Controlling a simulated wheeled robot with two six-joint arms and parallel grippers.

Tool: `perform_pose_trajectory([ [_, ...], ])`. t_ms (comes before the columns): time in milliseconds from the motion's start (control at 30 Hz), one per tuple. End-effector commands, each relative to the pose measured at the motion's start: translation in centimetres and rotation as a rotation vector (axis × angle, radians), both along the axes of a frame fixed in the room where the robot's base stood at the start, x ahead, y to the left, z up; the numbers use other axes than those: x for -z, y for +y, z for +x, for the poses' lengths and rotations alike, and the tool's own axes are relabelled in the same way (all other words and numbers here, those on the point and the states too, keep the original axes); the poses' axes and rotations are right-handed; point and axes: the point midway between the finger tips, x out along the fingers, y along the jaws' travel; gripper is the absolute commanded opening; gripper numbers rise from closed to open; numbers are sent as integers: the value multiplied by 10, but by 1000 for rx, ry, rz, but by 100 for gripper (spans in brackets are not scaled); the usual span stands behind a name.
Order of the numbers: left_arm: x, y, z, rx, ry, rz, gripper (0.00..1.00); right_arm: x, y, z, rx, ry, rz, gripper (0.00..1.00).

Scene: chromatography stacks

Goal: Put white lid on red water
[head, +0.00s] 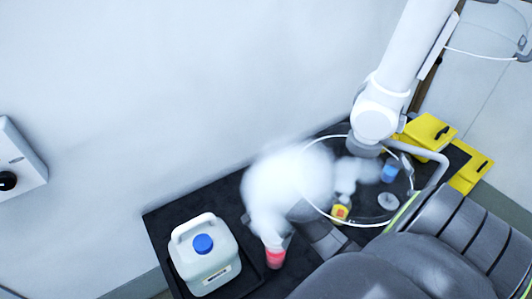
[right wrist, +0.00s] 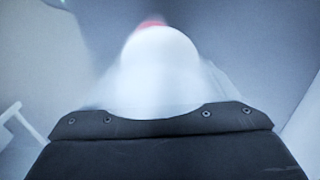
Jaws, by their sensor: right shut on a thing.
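The red water (head: 275,258) shows as a small red patch near the front of the black table, just below a blurred white shape. In the right wrist view a red patch (right wrist: 152,25) shows behind a rounded white thing, which I take for the white lid (right wrist: 160,70). My right gripper (right wrist: 160,125) is shut on this white thing; its fingertips are not clearly seen. In the head view my right arm (head: 287,185) is blurred and reaches down over the red water. I cannot tell whether lid and red water touch. My left gripper is not in view.
A white jug with a blue cap (head: 208,262) stands left of the red water. A clear round hood (head: 302,200) hangs over the table's right part, with a yellow container (head: 341,212) and a blue one (head: 389,173) near it. Yellow cases (head: 428,133) lie at the far right.

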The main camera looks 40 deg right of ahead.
Motion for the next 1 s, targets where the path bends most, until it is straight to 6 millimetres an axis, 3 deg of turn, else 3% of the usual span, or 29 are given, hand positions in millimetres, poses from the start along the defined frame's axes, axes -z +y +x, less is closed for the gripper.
perform_pose_trajectory([
  [267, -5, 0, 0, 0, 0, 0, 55, -5, 2, -15, 11, 1, 1, 58],
  [700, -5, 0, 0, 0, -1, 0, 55, 30, 2, -14, 11, 1, 1, 58],
  [1000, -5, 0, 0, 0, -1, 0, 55, 42, 2, -14, 10, 0, 0, 58],
])
